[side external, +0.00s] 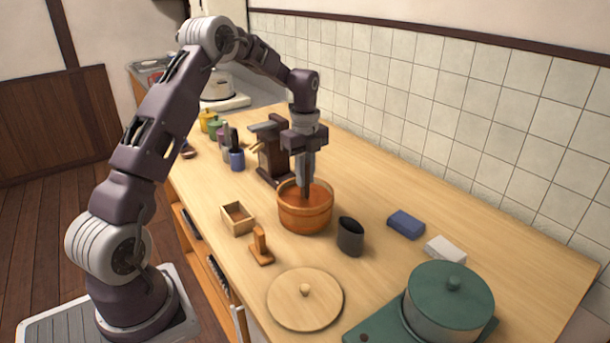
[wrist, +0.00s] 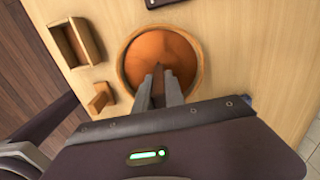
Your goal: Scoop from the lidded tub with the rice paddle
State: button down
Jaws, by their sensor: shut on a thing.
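The round wooden tub (side external: 304,218) stands open on the counter, with an orange-brown surface inside. It also shows in the wrist view (wrist: 121,68). Its round wooden lid (side external: 290,312) with a knob lies flat on the counter nearer the camera. My gripper (side external: 305,184) points down over the tub, fingers at its opening. In the wrist view, my gripper (wrist: 160,92) is shut on a narrow dark brown piece (wrist: 159,74), which appears to be the rice paddle. The paddle's lower end is hidden or blends into the tub's contents.
A small open wooden box (side external: 237,218) and a wooden stand (side external: 261,246) are left of the tub. A dark cup (side external: 350,237) stands close on its right. A dark wooden rack (side external: 270,160) is behind. A green pot (side external: 449,303) stands front right.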

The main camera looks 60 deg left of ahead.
jog(key=shift+r, duration=5.1)
